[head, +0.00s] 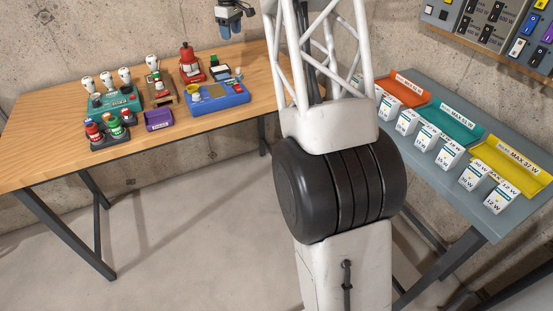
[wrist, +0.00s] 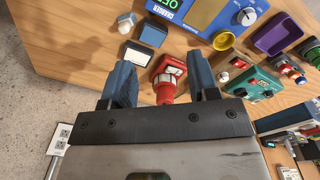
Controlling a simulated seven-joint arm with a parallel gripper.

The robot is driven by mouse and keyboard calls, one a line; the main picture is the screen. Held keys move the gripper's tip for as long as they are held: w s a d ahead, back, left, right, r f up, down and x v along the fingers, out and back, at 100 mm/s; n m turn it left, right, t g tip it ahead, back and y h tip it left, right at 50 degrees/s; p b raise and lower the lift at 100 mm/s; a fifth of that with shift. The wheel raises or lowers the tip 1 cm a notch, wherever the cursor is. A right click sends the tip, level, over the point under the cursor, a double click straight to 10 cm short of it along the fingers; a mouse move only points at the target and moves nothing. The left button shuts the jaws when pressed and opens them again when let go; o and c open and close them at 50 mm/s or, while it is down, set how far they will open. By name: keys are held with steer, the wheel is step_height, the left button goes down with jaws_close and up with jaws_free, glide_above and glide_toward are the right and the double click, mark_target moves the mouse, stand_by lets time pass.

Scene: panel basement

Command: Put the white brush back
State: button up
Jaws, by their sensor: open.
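I cannot make out a white brush for certain. Several white-headed pieces (head: 106,78) stand at the teal case (head: 112,103) on the wooden table in the head view. Another white-headed piece (head: 152,63) stands by a small brown stand (head: 161,92). A small white-topped piece (wrist: 126,22) lies near the blue case in the wrist view. My gripper (wrist: 162,78) is open, and the red device (wrist: 168,72) with a pale labelled band shows between its fingers. Nothing is held. My gripper also shows above the table's back right in the head view (head: 231,24).
The blue case (head: 220,95) with a yellow cup, a purple tray (head: 159,120) and a dark rack (head: 108,133) of coloured pieces crowd the table. A dark blue box (head: 219,69) is beside the red device. The table's front left is clear. A grey table (head: 463,204) carries coloured trays and white boxes.

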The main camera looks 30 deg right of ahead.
steer(key=s+a+r+m, duration=0.1)
steer(key=s+a+r, duration=0.2)
steer(key=s, duration=0.8)
steer(key=s+a+r+m+t, duration=0.1)
steer(key=s+a+r+m, duration=0.15)
steer(key=s, duration=0.85)
steer(key=s+a+r, duration=0.4)
steer(key=s, duration=0.7)
steer(key=s+a+f+m, duration=0.1)
steer(key=s+f, duration=0.2)
steer(key=s, duration=0.8)
steer(key=s+a+f+m, duration=0.1)
steer(key=s+a+f, duration=0.1)
steer(key=s, duration=0.9)
steer(key=s+a+f+m+t, duration=0.1)
steer(key=s+f, duration=0.4)
steer(key=s, duration=0.6)
steer(key=shift+s+a+m, duration=0.15)
steer(key=shift+a+m, duration=0.25)
steer(key=shift+m, duration=0.15)
